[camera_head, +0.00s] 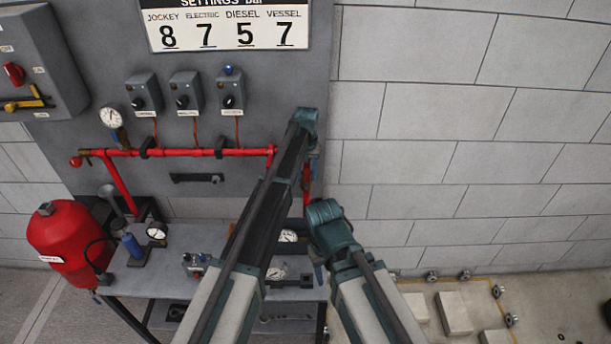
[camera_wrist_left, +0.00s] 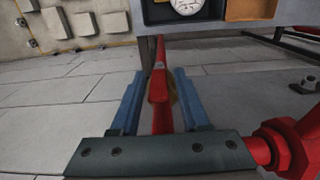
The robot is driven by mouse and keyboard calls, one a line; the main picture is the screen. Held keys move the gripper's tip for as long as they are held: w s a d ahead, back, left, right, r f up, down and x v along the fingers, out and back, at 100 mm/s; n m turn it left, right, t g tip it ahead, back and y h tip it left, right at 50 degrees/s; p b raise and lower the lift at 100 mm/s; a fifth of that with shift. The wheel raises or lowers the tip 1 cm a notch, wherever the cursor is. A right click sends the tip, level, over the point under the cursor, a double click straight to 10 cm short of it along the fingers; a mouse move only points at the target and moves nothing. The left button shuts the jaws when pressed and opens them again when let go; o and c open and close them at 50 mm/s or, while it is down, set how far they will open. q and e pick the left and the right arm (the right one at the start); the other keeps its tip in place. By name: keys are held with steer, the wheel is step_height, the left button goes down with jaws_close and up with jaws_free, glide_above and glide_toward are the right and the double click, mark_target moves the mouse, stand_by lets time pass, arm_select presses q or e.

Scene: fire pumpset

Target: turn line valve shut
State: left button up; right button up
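In the left wrist view, the two blue fingers of my left gripper (camera_wrist_left: 160,78) stand apart, one on each side of a narrow red bar (camera_wrist_left: 158,88) that looks like the valve's handle. A gap shows at least on the right side of the bar. A red pipe fitting (camera_wrist_left: 290,150) with a nut is at the lower right. In the head view, a red pipe (camera_head: 190,152) runs along the grey panel and turns down behind my left arm. That arm hides most of the valve area and its own fingers.
A grey bench (camera_head: 160,282) with gauges stands below the panel (camera_head: 100,60). A red vessel (camera_head: 66,240) is at the left. Three grey switch boxes (camera_head: 186,95) hang above the pipe. Pale blocks (camera_head: 455,313) lie on the floor at the right. The block wall (camera_head: 460,140) is bare.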

arm_select(q)
jaws_close()
steer(key=shift+a, duration=0.1)
stand_by(1.1)
